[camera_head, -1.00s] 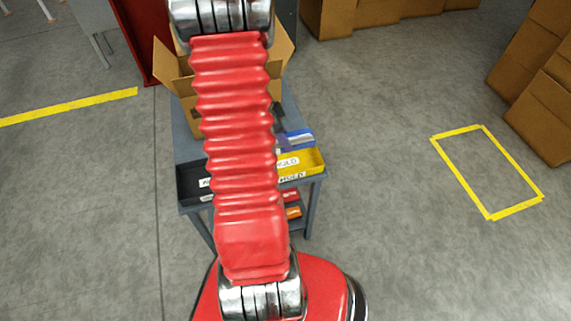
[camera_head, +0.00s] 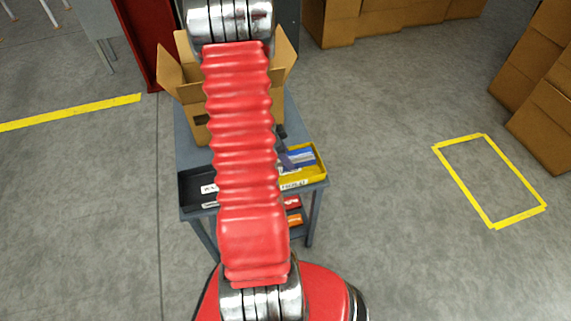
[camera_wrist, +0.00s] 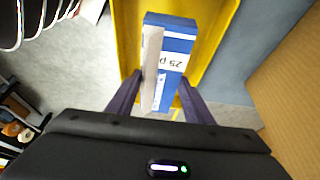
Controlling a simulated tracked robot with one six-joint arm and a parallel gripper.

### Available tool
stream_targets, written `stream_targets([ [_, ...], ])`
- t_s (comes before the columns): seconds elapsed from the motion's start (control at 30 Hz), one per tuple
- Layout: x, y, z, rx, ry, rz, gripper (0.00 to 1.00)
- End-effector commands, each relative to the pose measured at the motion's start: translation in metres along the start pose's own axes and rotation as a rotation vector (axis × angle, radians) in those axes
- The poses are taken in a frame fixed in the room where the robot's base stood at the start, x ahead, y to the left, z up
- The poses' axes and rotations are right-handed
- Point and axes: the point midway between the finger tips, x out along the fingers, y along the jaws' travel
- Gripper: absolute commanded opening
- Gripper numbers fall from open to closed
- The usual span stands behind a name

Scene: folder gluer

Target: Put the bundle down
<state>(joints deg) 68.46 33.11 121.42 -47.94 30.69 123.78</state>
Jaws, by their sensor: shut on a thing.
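The bundle (camera_wrist: 168,62) is a blue block with a pale side and a white label, of which "25 p" can be read. My gripper (camera_wrist: 160,98) is shut on it, with one dark finger on each side. In the wrist view the bundle is over or inside the yellow tray (camera_wrist: 222,45); I cannot tell whether it touches the tray floor. In the head view the blue bundle (camera_head: 299,157) shows within the outline of the yellow tray (camera_head: 318,171), at the right front of the grey-blue table. My arm hides most of my gripper there.
A black tray (camera_head: 191,197) stands on the table left of the yellow one. An open cardboard box (camera_head: 181,88) stands behind them, and its wall fills the right of the wrist view. A yellow floor outline (camera_head: 466,188) lies right, with stacked cartons (camera_head: 540,130) beyond.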

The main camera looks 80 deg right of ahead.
Motion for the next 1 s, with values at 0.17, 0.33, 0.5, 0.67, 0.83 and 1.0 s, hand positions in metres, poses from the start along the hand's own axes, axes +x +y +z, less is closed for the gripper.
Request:
stream_targets([
  [0.17, 0.010, 0.001, 0.004, -0.002, 0.000, 0.002, 0.16],
  [0.33, 0.029, 0.000, 0.012, -0.003, 0.000, 0.002, 0.16],
  [0.5, 0.038, 0.000, 0.016, -0.002, 0.000, 0.000, 0.16],
  [0.67, 0.038, 0.000, 0.016, -0.001, 0.000, 0.000, 0.16],
  [0.83, 0.040, 0.000, 0.017, -0.001, 0.000, 0.000, 0.16],
  [1.0, 0.040, 0.000, 0.017, -0.001, -0.001, 0.000, 0.56],
])
